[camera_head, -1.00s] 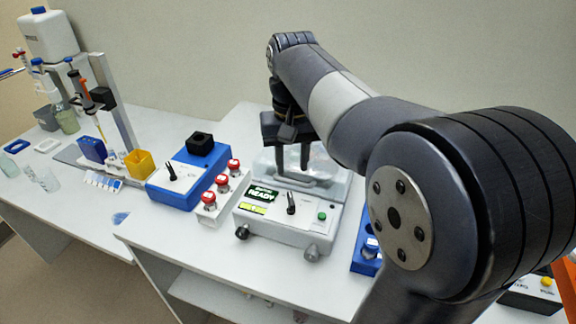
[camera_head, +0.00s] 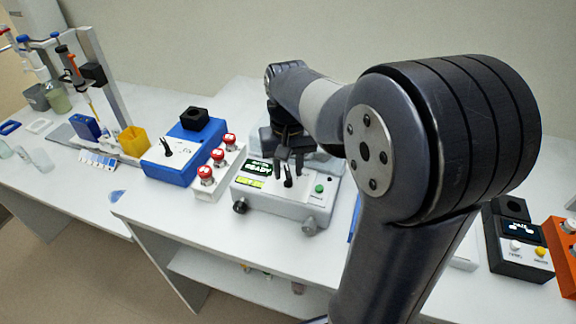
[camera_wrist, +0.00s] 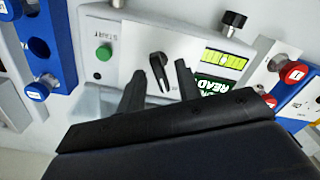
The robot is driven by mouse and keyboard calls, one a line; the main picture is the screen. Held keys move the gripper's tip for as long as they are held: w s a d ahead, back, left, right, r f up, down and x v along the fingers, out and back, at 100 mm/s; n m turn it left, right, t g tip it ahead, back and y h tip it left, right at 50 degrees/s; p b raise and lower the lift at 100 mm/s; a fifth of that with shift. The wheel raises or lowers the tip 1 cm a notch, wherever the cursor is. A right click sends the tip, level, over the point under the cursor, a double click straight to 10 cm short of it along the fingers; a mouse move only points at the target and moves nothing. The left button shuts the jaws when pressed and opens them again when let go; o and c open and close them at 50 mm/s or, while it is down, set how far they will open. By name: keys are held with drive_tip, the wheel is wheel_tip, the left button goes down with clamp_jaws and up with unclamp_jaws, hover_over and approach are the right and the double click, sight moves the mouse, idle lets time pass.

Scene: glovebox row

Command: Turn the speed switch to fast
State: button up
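A black lever switch (camera_head: 288,180) stands on the pale sloping front panel of a grey machine (camera_head: 265,205). In the wrist view the switch (camera_wrist: 157,66) shows between my two black fingers, between the green START button (camera_wrist: 104,53) and the green READY display (camera_wrist: 212,88). Its setting labels are too small to read. My gripper (camera_head: 289,164) is open and points down at the panel. Its fingers (camera_wrist: 159,74) lie one on each side of the switch with visible gaps. I cannot tell whether they are level with the lever or still above it.
A black box (camera_head: 520,243) with a display and an orange device (camera_head: 562,245) stand at the right. The grey machine's front knobs stick out.

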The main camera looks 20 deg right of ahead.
drive_tip(key=shift+c, duration=0.2)
clamp_jaws()
drive_tip(key=shift+m, duration=0.3)
drive_tip(key=shift+r+m+p, duration=0.1)
drive_tip(key=shift+m+p, duration=0.5)
drive_tip(key=shift+m, duration=0.3)
drive_tip(key=shift+m+p, duration=0.5)
drive_tip(key=shift+m, duration=1.2)
drive_tip(key=shift+o, duration=0.2)
unclamp_jaws()
